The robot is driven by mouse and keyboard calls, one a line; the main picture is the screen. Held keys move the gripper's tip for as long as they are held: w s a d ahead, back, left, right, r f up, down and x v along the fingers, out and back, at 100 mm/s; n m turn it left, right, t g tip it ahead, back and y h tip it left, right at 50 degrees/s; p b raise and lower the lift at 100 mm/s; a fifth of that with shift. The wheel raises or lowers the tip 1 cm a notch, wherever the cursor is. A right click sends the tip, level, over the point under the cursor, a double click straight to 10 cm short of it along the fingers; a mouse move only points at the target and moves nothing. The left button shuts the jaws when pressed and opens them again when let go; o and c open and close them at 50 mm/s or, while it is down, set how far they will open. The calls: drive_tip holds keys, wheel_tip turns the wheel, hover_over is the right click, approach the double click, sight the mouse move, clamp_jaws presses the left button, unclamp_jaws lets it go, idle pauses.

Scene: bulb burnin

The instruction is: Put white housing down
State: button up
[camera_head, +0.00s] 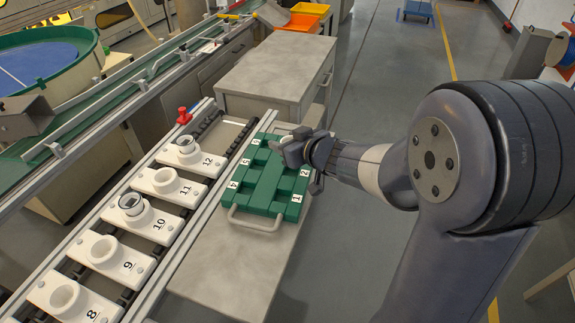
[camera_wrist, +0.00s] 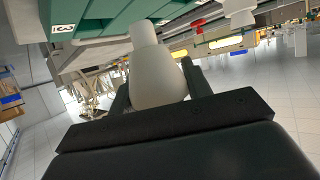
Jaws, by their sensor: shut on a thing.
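My gripper (camera_head: 285,149) is over the far part of the green tray (camera_head: 236,205), reaching in from the right. In the wrist view the gripper (camera_wrist: 156,88) is shut on the white housing (camera_wrist: 155,78), a rounded body with a narrower neck. The neck points toward the green tray (camera_wrist: 105,22), whose label 3 shows beside it. The tray has numbered slots and a metal handle at its near end. In the head view the housing is mostly hidden by the gripper, and I cannot tell whether it touches the tray.
White numbered holders (camera_head: 99,250) line a rail left of the tray; those at 10 and 12 hold ringed parts. A red knob (camera_head: 183,116) stands at the rail's far end. A grey cabinet (camera_head: 270,75) stands behind. Bare bench top (camera_head: 215,270) lies near the tray.

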drive_tip(key=shift+f+b, duration=1.4)
drive_tip(key=shift+f, duration=1.2)
drive_tip(key=shift+f, duration=0.1)
drive_tip(key=shift+f, duration=0.15)
drive_tip(key=o, duration=0.9)
drive_tip(key=shift+o, duration=0.2)
drive_tip(key=shift+r, duration=0.35)
drive_tip(key=p+v, duration=0.4)
drive_tip(key=v, duration=0.8)
